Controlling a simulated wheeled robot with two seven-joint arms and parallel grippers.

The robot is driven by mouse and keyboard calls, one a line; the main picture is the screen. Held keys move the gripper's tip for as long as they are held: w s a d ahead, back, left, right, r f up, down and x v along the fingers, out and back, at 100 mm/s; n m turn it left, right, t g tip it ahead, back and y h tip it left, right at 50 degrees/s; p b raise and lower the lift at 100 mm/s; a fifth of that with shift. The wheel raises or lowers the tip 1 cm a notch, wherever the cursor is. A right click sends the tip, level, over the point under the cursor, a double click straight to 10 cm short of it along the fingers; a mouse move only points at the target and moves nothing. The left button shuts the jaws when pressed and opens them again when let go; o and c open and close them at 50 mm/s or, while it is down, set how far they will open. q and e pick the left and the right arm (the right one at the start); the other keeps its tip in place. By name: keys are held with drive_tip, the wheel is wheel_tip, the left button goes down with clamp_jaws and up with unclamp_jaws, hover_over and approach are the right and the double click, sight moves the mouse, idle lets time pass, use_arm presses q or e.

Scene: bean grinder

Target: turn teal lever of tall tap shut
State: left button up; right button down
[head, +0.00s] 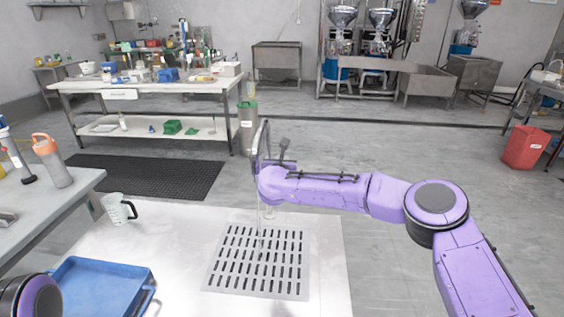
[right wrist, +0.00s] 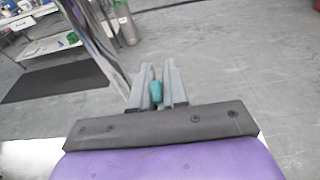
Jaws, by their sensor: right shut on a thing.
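The tall grey tap (head: 262,142) stands at the back edge of the white counter in the head view, partly hidden by my right arm. Its curved metal pipe (right wrist: 92,38) also shows at the upper left of the right wrist view. In that view the teal lever (right wrist: 156,92) lies between the two grey fingers of my right gripper (right wrist: 158,74), which is shut on it. A thin pale streak, possibly water, runs from the tap toward the drain grate (head: 294,270). My left gripper is out of view; only part of my left arm shows at lower left.
A blue tray (head: 100,288) and a white measuring jug (head: 117,209) stand on the counter, left of the grate. An orange-topped bottle (head: 52,160) stands on the left side table. The right front of the counter is clear.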

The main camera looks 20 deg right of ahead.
drive_tip(key=c, duration=1.2)
unclamp_jaws()
drive_tip(key=f+b+v, duration=0.1)
drive_tip(key=v, duration=0.4)
drive_tip(key=b+v, duration=0.2)
drive_tip(key=v, duration=0.4)
drive_tip(key=f+b+v, duration=0.1)
drive_tip(key=v, duration=0.5)
drive_tip(key=shift+s+a+f+b, duration=0.1)
drive_tip(key=shift+s+f+b, duration=0.1)
drive_tip(key=shift+f+b, duration=0.15)
